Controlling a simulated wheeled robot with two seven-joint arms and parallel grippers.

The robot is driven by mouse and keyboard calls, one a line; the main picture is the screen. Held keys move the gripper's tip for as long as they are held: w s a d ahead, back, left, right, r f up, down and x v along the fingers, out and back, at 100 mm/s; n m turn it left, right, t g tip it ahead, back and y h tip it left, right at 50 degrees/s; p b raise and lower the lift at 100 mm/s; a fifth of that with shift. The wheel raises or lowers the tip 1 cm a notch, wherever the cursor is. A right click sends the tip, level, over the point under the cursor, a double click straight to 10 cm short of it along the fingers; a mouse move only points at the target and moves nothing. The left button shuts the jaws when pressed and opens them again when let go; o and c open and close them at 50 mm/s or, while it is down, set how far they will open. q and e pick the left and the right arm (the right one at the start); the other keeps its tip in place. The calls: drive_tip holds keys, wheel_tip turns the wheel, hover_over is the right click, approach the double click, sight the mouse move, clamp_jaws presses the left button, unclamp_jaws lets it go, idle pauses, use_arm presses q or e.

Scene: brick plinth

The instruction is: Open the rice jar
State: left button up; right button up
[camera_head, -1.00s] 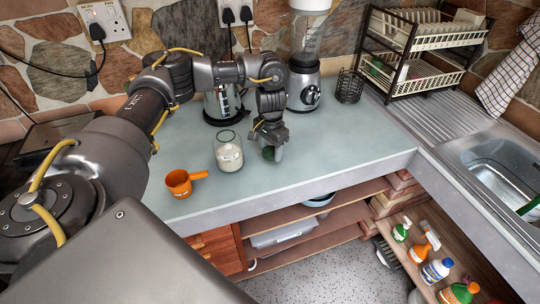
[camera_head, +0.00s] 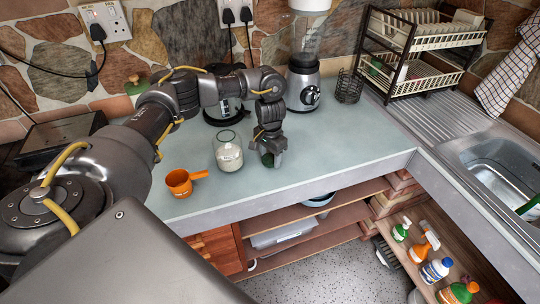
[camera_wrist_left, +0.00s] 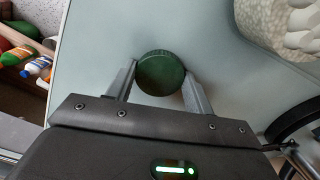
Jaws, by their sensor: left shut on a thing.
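The rice jar (camera_head: 229,155) is clear glass with white rice inside. It stands upright on the counter, and its top is open with no lid on it. My left gripper (camera_head: 270,153) is just right of the jar, pointing down low over the counter. It is shut on a round dark green lid (camera_wrist_left: 160,72), which sits between the two fingertips in the left wrist view. The lid also shows, partly hidden, in the head view (camera_head: 267,160). I cannot tell whether the lid touches the counter. My right gripper is not in view.
An orange measuring cup (camera_head: 180,183) stands left of the jar, near the front edge. A kettle (camera_head: 222,108), a blender (camera_head: 303,90) and a wire basket (camera_head: 349,86) stand behind. A dish rack (camera_head: 420,48) and sink (camera_head: 505,165) are at the right. The counter (camera_head: 340,145) right of the gripper is clear.

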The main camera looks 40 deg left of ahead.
sight(270, 158)
use_arm(q)
drive_tip(key=shift+s+f, duration=0.35)
drive_tip(key=shift+f, duration=0.15)
drive_tip(key=o, duration=1)
drive_tip(key=shift+f, duration=0.1)
drive_tip(key=shift+o, duration=0.3)
drive_tip(key=shift+d, duration=0.2)
wheel_tip(270, 158, up, 14)
drive_tip(key=shift+w+a+f, duration=0.2)
drive_tip(key=shift+w+f, duration=0.05)
drive_tip(key=shift+w, duration=0.15)
